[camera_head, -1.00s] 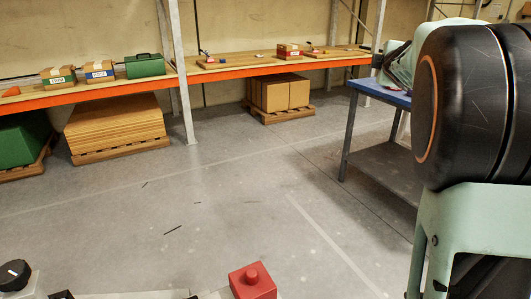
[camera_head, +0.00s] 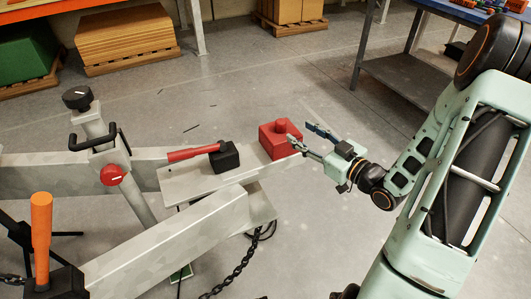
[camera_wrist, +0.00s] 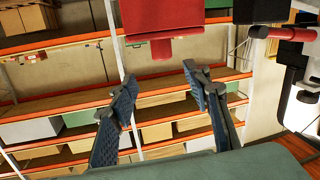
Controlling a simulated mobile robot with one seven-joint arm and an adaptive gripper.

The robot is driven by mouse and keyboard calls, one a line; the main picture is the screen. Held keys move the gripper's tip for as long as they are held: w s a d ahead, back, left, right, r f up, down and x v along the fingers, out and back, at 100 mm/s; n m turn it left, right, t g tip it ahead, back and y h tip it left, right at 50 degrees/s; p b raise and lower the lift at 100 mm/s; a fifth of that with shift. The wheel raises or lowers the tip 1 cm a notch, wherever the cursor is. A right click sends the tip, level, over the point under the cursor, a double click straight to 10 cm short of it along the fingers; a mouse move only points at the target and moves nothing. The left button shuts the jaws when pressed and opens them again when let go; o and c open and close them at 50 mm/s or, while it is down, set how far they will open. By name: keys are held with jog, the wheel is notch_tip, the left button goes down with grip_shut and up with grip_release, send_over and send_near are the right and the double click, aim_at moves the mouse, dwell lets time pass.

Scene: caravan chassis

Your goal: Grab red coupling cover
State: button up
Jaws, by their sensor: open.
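The red coupling cover (camera_head: 280,142) is a boxy red block with a round knob on top. It sits at the right end of the pale metal frame in the head view. My gripper (camera_head: 308,137) is open and empty, just right of the cover, with its blue-padded fingers pointing towards it. One fingertip appears close to the cover's right side; contact cannot be told. In the wrist view the cover (camera_wrist: 160,20) is at the top edge, partly cut off, beyond the open fingers of my gripper (camera_wrist: 160,75).
A red-handled lever with a black block (camera_head: 224,157) is left of the cover. The pale frame (camera_head: 185,182) carries a round red knob (camera_head: 113,175) and an orange handle (camera_head: 41,220). A chain (camera_head: 235,270) hangs below. A blue-topped table (camera_head: 450,15) stands behind.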

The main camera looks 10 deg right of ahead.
aim_at(285, 124)
jog(key=w+a+m+b, duration=0.1)
jog(key=w+a+f+m, duration=0.1)
jog(key=w+a, duration=0.1)
jog(key=shift+w+t+b, duration=0.25)
jog(key=shift+t+b, duration=0.1)
jog(key=shift+t, duration=0.05)
jog(key=b+x, duration=0.1)
jog(key=x, duration=0.4)
jog(key=shift+d+f, duration=0.1)
jog(key=shift+f, duration=0.05)
jog(key=shift+c, duration=0.6)
grip_shut()
